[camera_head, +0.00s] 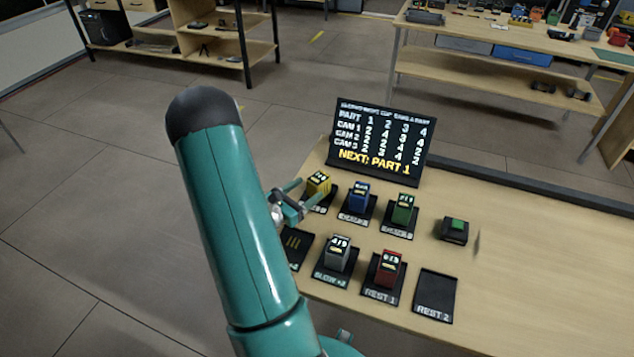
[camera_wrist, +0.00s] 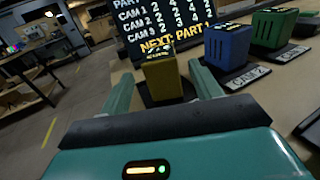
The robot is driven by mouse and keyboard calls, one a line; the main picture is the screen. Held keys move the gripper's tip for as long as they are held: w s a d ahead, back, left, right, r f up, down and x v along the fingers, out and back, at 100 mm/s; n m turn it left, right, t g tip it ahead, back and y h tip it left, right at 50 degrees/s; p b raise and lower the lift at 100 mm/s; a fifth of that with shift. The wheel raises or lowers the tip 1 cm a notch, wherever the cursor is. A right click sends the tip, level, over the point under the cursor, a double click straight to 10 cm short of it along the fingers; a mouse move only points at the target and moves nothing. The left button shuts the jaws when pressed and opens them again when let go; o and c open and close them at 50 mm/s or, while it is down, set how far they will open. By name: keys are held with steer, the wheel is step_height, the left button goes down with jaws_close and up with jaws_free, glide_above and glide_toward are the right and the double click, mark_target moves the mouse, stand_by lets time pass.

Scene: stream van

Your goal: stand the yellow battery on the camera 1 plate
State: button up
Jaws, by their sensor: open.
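The yellow battery (camera_head: 318,184) stands upright on a black plate in the back row, left of the blue battery. In the wrist view the yellow battery (camera_wrist: 163,82) is ahead of the palm, on a dark plate (camera_wrist: 178,91). That plate's label is mostly hidden by my gripper in the head view, so its name cannot be read. My gripper (camera_head: 311,193) is open at the battery. In the wrist view its two fingers flank the battery with a gap on each side; how far they reach along it is unclear.
Blue (camera_head: 358,195) and green (camera_head: 402,208) batteries stand on plates to the right. Grey (camera_head: 338,252) and red (camera_head: 388,268) batteries stand in front. The REST 2 plate (camera_head: 435,296) is empty. A sign (camera_head: 382,140) reading "NEXT: PART 1" stands behind; a green button (camera_head: 455,227) is at right.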

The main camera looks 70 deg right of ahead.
steer(key=shift+v, duration=2.25)
steer(key=shift+r, duration=0.1)
steer(key=w+a+r+m+y, duration=0.2)
steer(key=a+r+m+y, duration=0.15)
steer(key=a+r, duration=0.25)
steer(key=w+a+r+m+y, duration=0.2)
steer(key=w+a+r+m, duration=0.1)
steer(key=a+r+m, duration=0.25)
steer(key=w+a+r+m+t+y, duration=0.1)
steer(key=w+a+r+t+y, duration=0.1)
steer(key=a, duration=0.9)
steer(key=w+a+r+m+t+y, duration=0.1)
steer(key=a+r+t+y, duration=0.4)
steer(key=a, duration=0.6)
steer(key=w+a+r+m+t+y, duration=0.1)
steer(key=w+a+r+t+y, duration=0.1)
steer(key=a+r+t, duration=0.4)
steer(key=a+t+y, duration=0.1)
steer(key=a, duration=0.4)
steer(key=shift+w, duration=0.4)
